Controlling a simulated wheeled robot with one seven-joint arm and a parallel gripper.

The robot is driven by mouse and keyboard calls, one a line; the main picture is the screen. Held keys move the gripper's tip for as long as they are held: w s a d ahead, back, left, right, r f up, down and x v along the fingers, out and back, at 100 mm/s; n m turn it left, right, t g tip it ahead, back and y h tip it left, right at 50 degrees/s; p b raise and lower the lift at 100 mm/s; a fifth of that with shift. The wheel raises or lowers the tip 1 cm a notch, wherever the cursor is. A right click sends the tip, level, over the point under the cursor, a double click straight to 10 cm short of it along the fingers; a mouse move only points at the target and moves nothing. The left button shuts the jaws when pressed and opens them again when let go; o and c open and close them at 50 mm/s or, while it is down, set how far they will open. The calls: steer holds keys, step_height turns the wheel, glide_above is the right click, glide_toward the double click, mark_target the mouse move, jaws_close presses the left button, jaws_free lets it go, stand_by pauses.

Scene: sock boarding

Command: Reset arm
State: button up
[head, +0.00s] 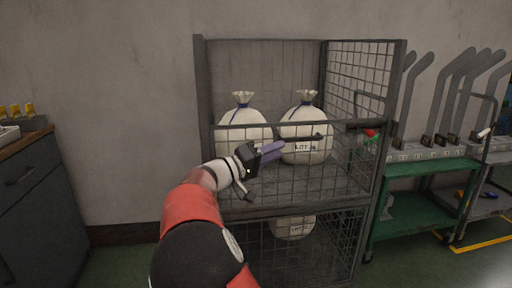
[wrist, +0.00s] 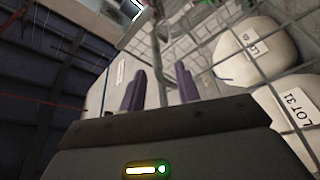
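My gripper (head: 272,152) is in front of the wire cage (head: 290,209) in the head view, its purple fingers pointing right. In the wrist view my gripper (wrist: 160,84) has its two purple fingers apart, with nothing seen held between them. My arm reaches up from the bottom of the head view. Whether the fingers touch the cage front cannot be told.
Two tied white sacks, a left sack (head: 243,120) and a right sack (head: 305,130), stand behind the mesh. Another sack (head: 293,226) is on the lower level. A green cart (head: 420,170) stands right; a dark cabinet (head: 28,195) stands left.

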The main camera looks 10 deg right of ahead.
steer(key=s+d+f+g+y, duration=0.5)
steer(key=s+d+f+y, duration=0.45)
steer(key=s+d, duration=0.35)
steer(key=s+a+f+t+y, duration=0.1)
steer(key=s+a+y, duration=0.2)
steer(key=s, duration=0.4)
steer(key=s+a+f+n+t+y, duration=0.1)
steer(key=s+a+f+y, duration=0.1)
steer(key=s+a, duration=0.4)
steer(key=s+a+f+n+t+y, duration=0.1)
steer(key=s+a+y, duration=0.3)
steer(key=s, duration=0.6)
steer(key=shift+s+a+f+t, duration=0.3)
steer(key=shift+a+t, duration=0.2)
steer(key=shift+a, duration=0.1)
steer(key=shift+y, duration=0.25)
